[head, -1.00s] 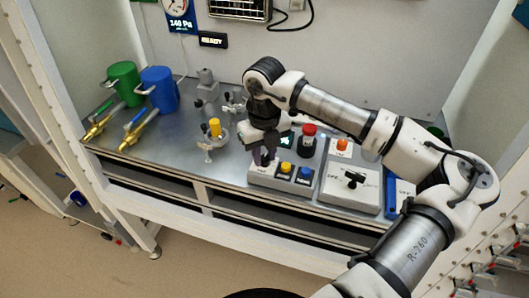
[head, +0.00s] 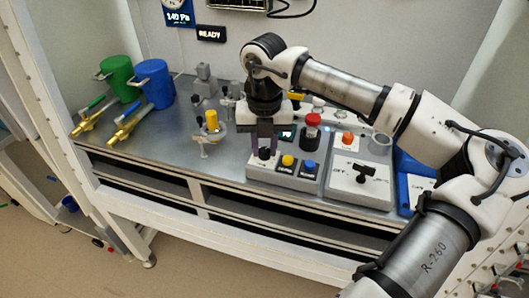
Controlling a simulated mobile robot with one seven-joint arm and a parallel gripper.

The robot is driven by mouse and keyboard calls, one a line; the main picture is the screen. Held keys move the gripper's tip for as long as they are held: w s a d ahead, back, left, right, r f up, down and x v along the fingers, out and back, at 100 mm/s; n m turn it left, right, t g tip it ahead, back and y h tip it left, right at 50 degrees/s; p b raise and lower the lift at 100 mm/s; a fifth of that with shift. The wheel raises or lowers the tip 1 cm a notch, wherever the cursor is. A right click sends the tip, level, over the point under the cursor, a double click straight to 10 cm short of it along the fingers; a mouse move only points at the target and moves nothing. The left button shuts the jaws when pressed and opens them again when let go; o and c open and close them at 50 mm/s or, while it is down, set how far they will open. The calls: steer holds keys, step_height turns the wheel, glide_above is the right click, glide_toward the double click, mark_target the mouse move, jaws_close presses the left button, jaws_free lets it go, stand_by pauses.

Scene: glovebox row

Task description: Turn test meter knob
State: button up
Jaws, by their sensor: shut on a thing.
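The fingers hide part of the knob and the box's back, and I cannot read the knob's pointer.
A yellow-topped fixture (head: 211,121) stands to the left. Green (head: 117,77) and blue (head: 156,84) canisters are farther left. Bare bench lies at the front left.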

mark_target(264, 150)
steer(key=shift+m+b, duration=0.3)
steer(key=shift+m, duration=0.1)
steer(key=o, duration=1)
step_height(264, 150, up, 14)
steer(key=b, duration=0.1)
steer(key=shift+b, duration=0.35)
steer(key=shift+f, duration=0.1)
